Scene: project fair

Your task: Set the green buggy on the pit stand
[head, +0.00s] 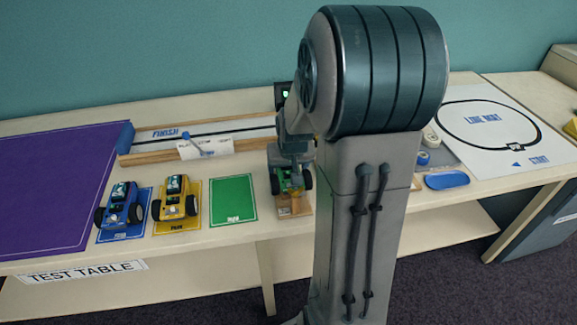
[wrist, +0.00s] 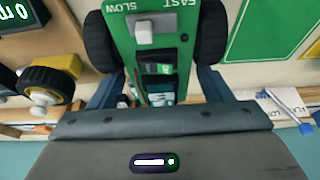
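The green buggy (head: 291,181) with black wheels is at the table's middle, right of the empty green mat, partly hidden by my arm. The wooden pit stand (head: 296,209) shows under and in front of it. I cannot tell whether the buggy bears fully on the stand. My gripper (head: 292,167) is directly over the buggy. In the wrist view the buggy's green top (wrist: 163,55), with its SLOW/FAST switch, lies between my gripper's fingers (wrist: 160,82). The fingers stand apart on either side, with small gaps showing beside the body.
A blue buggy (head: 122,206) and a yellow buggy (head: 176,199) stand on mats at the left. The green mat (head: 232,199) is bare. A FINISH track (head: 150,148) lies behind. A line-map sheet (head: 490,125) and a blue oval (head: 447,181) are at the right.

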